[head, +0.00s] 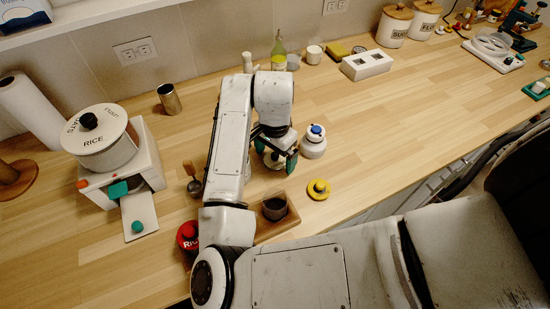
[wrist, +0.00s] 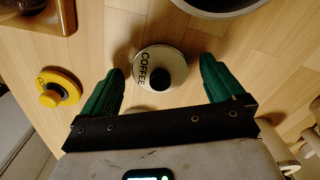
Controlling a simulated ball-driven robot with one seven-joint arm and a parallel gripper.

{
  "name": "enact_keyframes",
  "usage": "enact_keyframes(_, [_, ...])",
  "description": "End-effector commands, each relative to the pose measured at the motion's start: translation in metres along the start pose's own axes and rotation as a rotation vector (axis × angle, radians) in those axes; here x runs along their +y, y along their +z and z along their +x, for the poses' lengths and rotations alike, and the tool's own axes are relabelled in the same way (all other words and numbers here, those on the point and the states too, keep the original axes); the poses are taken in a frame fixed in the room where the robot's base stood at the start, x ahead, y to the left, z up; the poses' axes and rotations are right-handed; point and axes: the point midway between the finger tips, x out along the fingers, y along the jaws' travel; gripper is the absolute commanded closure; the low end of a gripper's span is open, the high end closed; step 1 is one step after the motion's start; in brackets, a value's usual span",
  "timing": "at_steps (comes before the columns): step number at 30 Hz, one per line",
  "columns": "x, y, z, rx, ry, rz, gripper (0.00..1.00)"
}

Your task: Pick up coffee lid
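The coffee lid (wrist: 160,65) is a round pale lid with a black knob and the word COFFEE, lying on the wooden counter in the wrist view. My gripper (wrist: 162,68) has its two green fingers spread wide, one on each side of the lid, with no contact visible. In the head view my gripper (head: 277,160) points down at the counter beside a white jar with a blue knob (head: 313,143). The lid is largely hidden there by my gripper and arm.
A yellow lid (head: 319,189) and a wooden tray (head: 290,222) with a dark cup (head: 275,207) are close by. A red lid (head: 188,236) and a scoop (head: 193,181) lie left of my arm.

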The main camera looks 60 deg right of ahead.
Motion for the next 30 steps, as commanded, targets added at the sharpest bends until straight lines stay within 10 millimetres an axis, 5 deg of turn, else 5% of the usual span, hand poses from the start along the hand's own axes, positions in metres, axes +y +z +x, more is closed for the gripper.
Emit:
enact_keyframes(18, [0.0,0.0,-0.0005,0.0,0.0,0.0,0.63])
enact_keyframes(30, [-0.0004,-0.0002,-0.0085,-0.001,-0.001,0.002,0.63])
